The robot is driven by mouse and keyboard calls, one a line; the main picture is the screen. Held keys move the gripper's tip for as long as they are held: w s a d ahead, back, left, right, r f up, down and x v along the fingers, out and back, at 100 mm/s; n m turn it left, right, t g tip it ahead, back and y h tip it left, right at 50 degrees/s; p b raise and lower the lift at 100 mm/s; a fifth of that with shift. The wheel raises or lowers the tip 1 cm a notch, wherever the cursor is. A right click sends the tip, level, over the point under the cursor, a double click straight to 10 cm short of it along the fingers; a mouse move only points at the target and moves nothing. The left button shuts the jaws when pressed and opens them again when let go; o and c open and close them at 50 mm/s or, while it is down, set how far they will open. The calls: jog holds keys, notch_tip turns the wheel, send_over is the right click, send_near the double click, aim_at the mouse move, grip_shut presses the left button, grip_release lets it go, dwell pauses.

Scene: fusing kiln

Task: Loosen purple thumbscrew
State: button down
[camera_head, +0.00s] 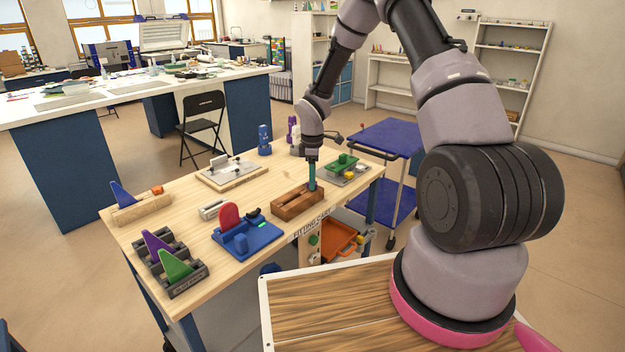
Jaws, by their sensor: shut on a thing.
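My gripper (312,162) points straight down over the brown wooden block (285,211) near the front right edge of the workbench. It is shut on a slim upright teal piece (312,178), whose lower end meets or stands just above the block's right end. I cannot tell whether it sits in a slot. No purple thumbscrew can be made out for certain. A purple wedge (155,243) sits in a dark holder at the front left.
The workbench (190,205) also holds a blue fixture (262,238) with a red disc, a pale plate (232,172), a green wedge (175,265), a blue bottle-like thing (264,140) and a grey tray (352,176) with a green part. A blue cart (375,136) stands behind right.

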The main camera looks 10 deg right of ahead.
jog(key=shift+s+f+n, duration=0.15)
jog(key=shift+n, duration=1.15)
jog(key=shift+c, duration=2.2)
grip_release()
jog(key=shift+r, duration=0.4)
notch_tip(320, 180, up, 10)
